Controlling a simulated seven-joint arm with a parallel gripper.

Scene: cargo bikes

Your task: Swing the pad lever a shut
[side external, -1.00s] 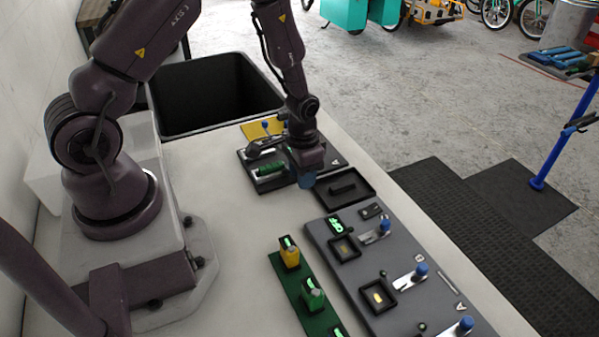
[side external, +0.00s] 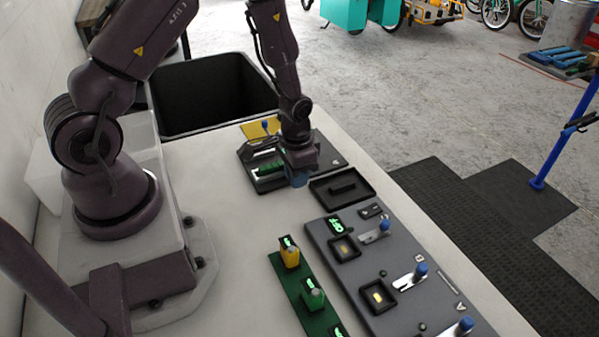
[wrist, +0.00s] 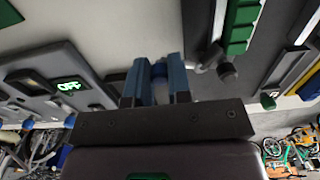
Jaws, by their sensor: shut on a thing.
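The dark pad fixture (side external: 325,150) lies at the far end of the bench in the side view, marked with a letter that looks like A. A green pad (side external: 270,168) sits on it and also shows in the wrist view (wrist: 240,22). My gripper (side external: 297,178) is at the fixture's near edge, pointing down. In the wrist view its two blue fingers (wrist: 157,82) are shut on a blue knob (wrist: 159,69) between them, apparently the lever's. A grey piece (wrist: 205,60) reaches from beside the fingers toward the fixture. The side view hides the knob behind the fingers.
A black tray (side external: 322,199) with a dark bar in it lies just right of my gripper. A grey panel (side external: 352,268) with several blue-knobbed levers and a green strip (side external: 300,302) stand nearer. A black bin (side external: 240,100) is behind; bare bench (side external: 225,185) lies left.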

